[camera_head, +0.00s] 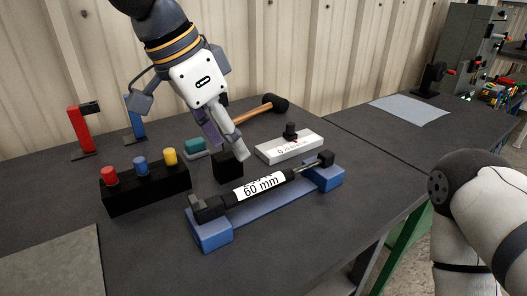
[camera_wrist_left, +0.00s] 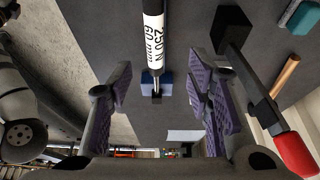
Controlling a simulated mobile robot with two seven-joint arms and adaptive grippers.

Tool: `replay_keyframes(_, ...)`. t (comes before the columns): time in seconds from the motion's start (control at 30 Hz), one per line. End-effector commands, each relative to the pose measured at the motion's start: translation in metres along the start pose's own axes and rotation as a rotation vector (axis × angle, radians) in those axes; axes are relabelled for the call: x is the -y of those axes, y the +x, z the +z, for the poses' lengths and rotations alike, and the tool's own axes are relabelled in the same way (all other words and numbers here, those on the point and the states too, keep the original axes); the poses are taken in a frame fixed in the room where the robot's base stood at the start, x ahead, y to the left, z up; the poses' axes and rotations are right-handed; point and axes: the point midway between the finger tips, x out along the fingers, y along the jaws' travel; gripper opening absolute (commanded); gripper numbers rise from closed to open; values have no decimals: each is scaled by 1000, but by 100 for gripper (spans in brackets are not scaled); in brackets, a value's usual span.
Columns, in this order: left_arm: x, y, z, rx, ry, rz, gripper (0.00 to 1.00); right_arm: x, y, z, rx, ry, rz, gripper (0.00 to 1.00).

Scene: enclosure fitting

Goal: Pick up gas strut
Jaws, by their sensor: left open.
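The strut also shows in the left wrist view (camera_wrist_left: 153,35), at the top between the lines of the two spread fingers. The left gripper (camera_wrist_left: 160,88) is open and empty. My right arm shows at the right edge of the head view, but its gripper is out of frame.
A black box (camera_head: 147,190) with red, blue and yellow knobs stands left of the cradle. A black block (camera_head: 228,167), a white block (camera_head: 290,149) and a hammer (camera_head: 262,109) lie behind the strut.

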Motion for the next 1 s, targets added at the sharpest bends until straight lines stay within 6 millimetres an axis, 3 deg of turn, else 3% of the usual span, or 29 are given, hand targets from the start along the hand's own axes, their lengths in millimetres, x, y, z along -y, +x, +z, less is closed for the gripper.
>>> replay_keyframes(0.07, -1, 1, 0, 0, 1, 0, 46, 0, 0, 1, 4, 0, 0, 44)
replay_keyframes(0.3, -1, 54, 1, 6, 0, 6, 46, 0, 7, 8, 31, 0, 1, 44)
replay_keyframes(0.57, -2, 81, -2, 3, 1, 2, 46, 0, 10, 9, 38, 0, 2, 44)
replay_keyframes(0.77, -4, 119, -7, 4, -1, 4, 46, -1, 14, 13, 53, 0, 2, 44)
replay_keyframes(0.97, -4, 121, -8, -1, 0, -1, 46, -1, 14, 12, 51, 0, 2, 44)
replay_keyframes(1.0, -4, 120, -8, -1, 0, -1, 41, -1, 14, 12, 51, 0, 2, 44)
